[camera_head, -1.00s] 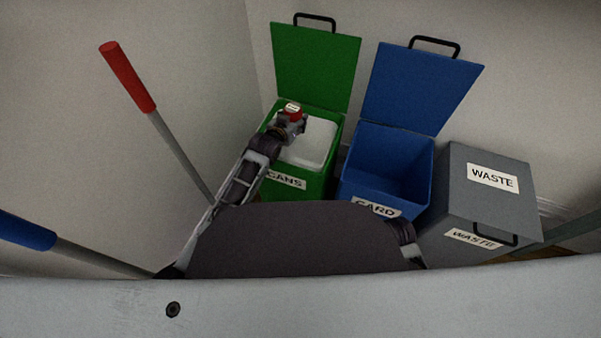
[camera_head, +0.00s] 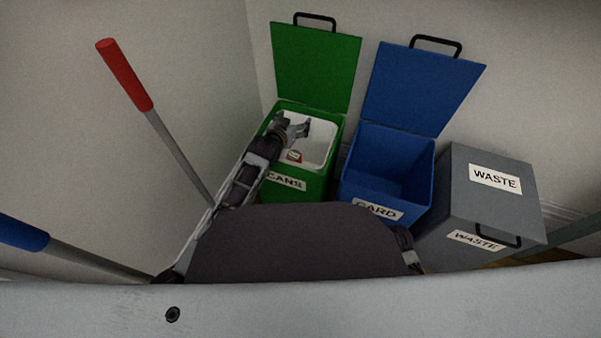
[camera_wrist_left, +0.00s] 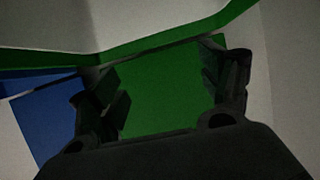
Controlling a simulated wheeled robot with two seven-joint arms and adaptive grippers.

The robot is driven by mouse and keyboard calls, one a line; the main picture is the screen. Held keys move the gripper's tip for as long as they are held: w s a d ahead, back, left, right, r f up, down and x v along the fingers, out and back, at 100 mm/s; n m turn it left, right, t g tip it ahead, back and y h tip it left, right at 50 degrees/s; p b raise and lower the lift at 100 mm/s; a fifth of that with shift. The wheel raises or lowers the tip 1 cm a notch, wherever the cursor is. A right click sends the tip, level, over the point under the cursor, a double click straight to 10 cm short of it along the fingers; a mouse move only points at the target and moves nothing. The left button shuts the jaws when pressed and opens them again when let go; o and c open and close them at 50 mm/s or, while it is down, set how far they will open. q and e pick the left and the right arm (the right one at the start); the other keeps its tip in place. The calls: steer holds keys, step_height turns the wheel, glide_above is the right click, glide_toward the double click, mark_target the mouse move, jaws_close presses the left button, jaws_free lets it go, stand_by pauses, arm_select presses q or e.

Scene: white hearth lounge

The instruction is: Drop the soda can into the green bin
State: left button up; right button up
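The green bin (camera_head: 318,185), labelled CANS, stands with its lid (camera_head: 315,66) open and a white liner inside. The soda can (camera_head: 294,156), red with a pale top, is inside the bin, low against the liner near the front left; my arm is close beside it in the picture. My left gripper (camera_head: 294,124) is over the bin opening, open and empty. In the left wrist view its two fingers (camera_wrist_left: 163,88) are spread apart with only green behind them. A small part of my right arm shows, but its gripper does not.
An open blue bin (camera_head: 369,190), labelled CARD, stands right of the green one. A closed grey WASTE bin (camera_head: 464,205) is farther right. A red-gripped pole (camera_head: 127,77) and a blue-gripped pole (camera_head: 22,232) slant in at left. Walls stand close behind and left.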

steer(key=shift+s, duration=0.1)
stand_by(0.3)
arm_select(q)
steer(key=v, duration=1.2)
stand_by(0.5)
stand_by(0.9)
steer(key=shift+s+a+f+m+g, duration=0.5)
steer(key=shift+s+g, duration=0.3)
steer(key=shift+g, duration=0.1)
steer(key=s+a+f+n+g+y, duration=0.1)
steer(key=s+a+f+g, duration=0.2)
steer(key=s+f, duration=0.4)
steer(key=s+a+f+n+g+p, duration=0.1)
steer(key=s+a+f, duration=0.5)
steer(key=s, duration=1)
step_height(320, 180, down, 2)
steer(key=shift+s+n+g+y, duration=0.2)
steer(key=shift+n+g+y, duration=0.3)
steer(key=shift+g, duration=0.4)
arm_select(e)
steer(key=shift+f, duration=0.1)
